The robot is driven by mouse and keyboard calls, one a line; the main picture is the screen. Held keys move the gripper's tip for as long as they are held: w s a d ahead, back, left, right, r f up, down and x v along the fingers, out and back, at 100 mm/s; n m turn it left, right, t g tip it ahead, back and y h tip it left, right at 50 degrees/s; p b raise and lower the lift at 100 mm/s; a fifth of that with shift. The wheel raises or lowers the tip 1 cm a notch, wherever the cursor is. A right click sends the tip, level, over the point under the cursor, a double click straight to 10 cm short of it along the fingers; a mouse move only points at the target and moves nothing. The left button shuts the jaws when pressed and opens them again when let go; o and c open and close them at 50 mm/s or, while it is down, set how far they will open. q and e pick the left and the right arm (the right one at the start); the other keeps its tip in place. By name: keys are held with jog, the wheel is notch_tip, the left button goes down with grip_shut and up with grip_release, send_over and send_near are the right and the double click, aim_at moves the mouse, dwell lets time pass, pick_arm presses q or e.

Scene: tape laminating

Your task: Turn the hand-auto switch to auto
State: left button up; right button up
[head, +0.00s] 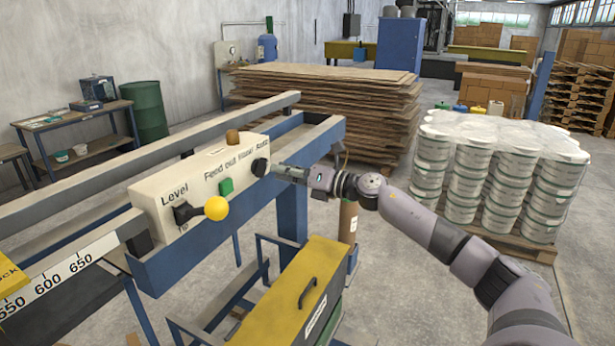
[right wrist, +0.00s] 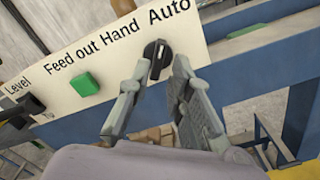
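The hand-auto switch (head: 260,167) is a round black knob at the right end of the beige control panel (head: 180,190). In the right wrist view the switch (right wrist: 157,58) sits below the words "Hand" and "Auto". Its raised grip stands nearly upright, with a pale mark near the top; I cannot tell surely which word it points to. My right gripper (head: 280,172) is at the switch. In the right wrist view my right gripper (right wrist: 160,72) is open, with one fingertip on each side of the knob's lower part. Contact is not clear. My left gripper is not in view.
A green button (head: 226,187), a yellow ball-ended lever (head: 216,208) and a brown knob (head: 232,137) are on the same panel. A blue frame (head: 200,250) carries the panel. A yellow-lidded box (head: 295,290) stands below. White buckets (head: 480,165) stand on a pallet at right.

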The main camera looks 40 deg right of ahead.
jog(key=v, duration=0.7)
jog(key=shift+s, duration=0.3)
jog(key=shift+d, duration=0.1)
dwell(0.3)
